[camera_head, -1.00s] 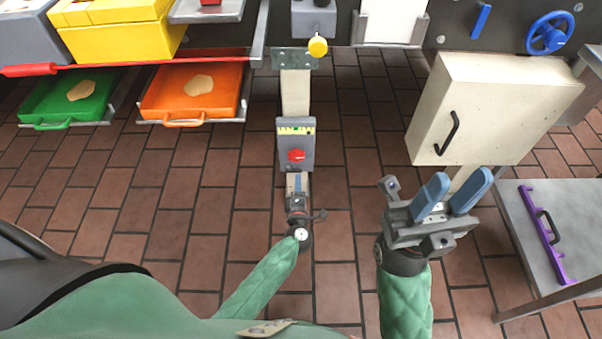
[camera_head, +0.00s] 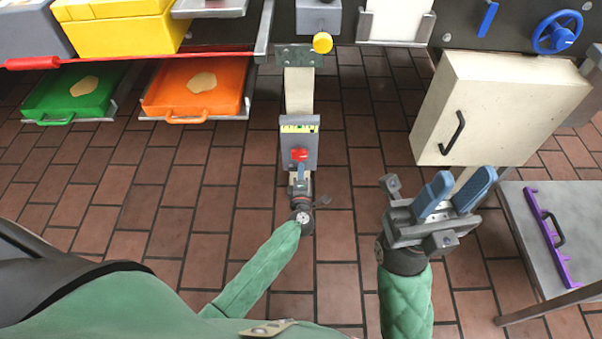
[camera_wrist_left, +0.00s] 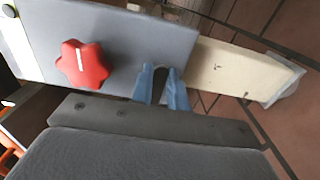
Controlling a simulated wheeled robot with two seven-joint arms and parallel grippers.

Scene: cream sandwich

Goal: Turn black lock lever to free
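A grey panel (camera_head: 313,147) with a red star knob (camera_head: 299,155) stands on a cream post in front of my left gripper (camera_head: 301,170). In the left wrist view the red knob (camera_wrist_left: 83,64) lies left of my left gripper (camera_wrist_left: 161,70). Its blue fingers are a little apart at the panel's lower edge. A small dark shape shows between the fingertips; I cannot tell if it is the black lock lever, or if the fingers touch it. No black lock lever shows clearly. My right gripper (camera_head: 460,180) is open and empty, below the cream cabinet.
The cream cabinet (camera_head: 505,110) with a black handle stands at right. A grey table (camera_head: 540,225) with a purple strip is at far right. Green (camera_head: 70,95) and orange (camera_head: 198,90) trays are at left. Floor between them is clear.

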